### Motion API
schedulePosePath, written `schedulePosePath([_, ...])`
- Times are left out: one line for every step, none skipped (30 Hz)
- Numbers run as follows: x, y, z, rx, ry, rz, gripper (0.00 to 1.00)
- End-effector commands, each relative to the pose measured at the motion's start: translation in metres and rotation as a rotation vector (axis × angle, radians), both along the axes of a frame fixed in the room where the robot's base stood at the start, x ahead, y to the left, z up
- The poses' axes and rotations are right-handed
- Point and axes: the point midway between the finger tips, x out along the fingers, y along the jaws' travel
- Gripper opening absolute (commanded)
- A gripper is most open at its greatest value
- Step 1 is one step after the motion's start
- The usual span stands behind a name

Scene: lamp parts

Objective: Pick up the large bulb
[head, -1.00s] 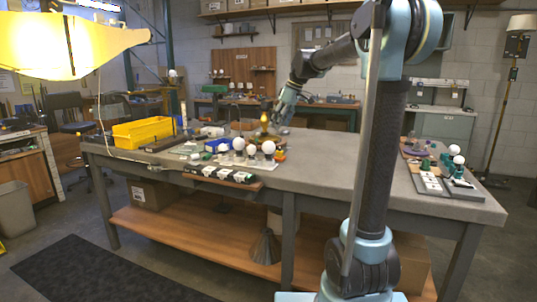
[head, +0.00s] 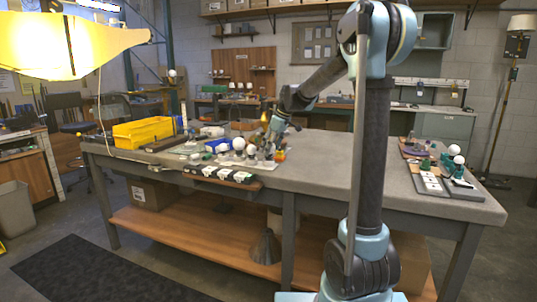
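Several round white bulbs stand in a cluster near the front middle of the workbench. One white bulb (head: 239,143) and a second, slightly lower one (head: 251,149) show to the left of my gripper. My gripper (head: 269,149) points down over the right end of this cluster, and the bulb there is mostly hidden behind it. I cannot tell whether the fingers touch that bulb, or whether they are open or shut. Two more white bulbs, an upper one (head: 453,150) and a lower one (head: 458,160), stand at the bench's right end. Their sizes are hard to compare.
The workbench (head: 330,170) has a clear stretch right of the cluster. A yellow bin (head: 144,132) stands at its left. A dark rack (head: 222,175) lies along the front edge. Small green and orange parts sit close to my gripper. A glowing lamp (head: 70,45) hangs at upper left.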

Motion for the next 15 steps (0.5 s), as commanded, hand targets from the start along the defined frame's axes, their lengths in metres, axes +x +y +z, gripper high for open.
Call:
schedulePosePath([0.001, 0.0016, -0.0044, 0.0, 0.0, 0.0, 0.69])
schedulePosePath([0.0014, 0.0022, -0.006, 0.0, 0.0, 0.0, 0.69])
schedulePosePath([0.0017, 0.0027, -0.0074, 0.0, 0.0, 0.0, 0.69])
schedulePosePath([0.0018, 0.003, -0.0082, 0.0, 0.0, 0.0, 0.69])
schedulePosePath([0.0019, 0.0031, -0.0087, 0.0, 0.0, -0.001, 0.69])
schedulePosePath([0.0018, 0.0032, -0.0089, 0.0, 0.0, -0.001, 0.69])
schedulePosePath([0.0018, 0.0031, -0.0089, 0.0, 0.0, -0.001, 0.69])
schedulePosePath([0.0017, 0.0031, -0.0088, 0.0, 0.0, -0.001, 0.69])
schedulePosePath([0.0017, 0.0031, -0.0088, 0.0, 0.0, -0.001, 0.69])
schedulePosePath([0.0017, 0.0031, -0.0087, 0.0, 0.0, -0.001, 0.69])
schedulePosePath([0.0017, 0.0031, -0.0087, 0.0, 0.0, -0.001, 0.67])
schedulePosePath([0.0017, 0.0031, -0.0087, 0.0, 0.0, 0.0, 0.58])
schedulePosePath([0.0017, 0.0031, -0.0087, 0.0, 0.0, 0.0, 0.51])
schedulePosePath([0.0017, 0.003, -0.0086, 0.0, 0.0, 0.0, 0.44])
schedulePosePath([0.0017, 0.003, -0.0086, 0.0, 0.0, 0.0, 0.35])
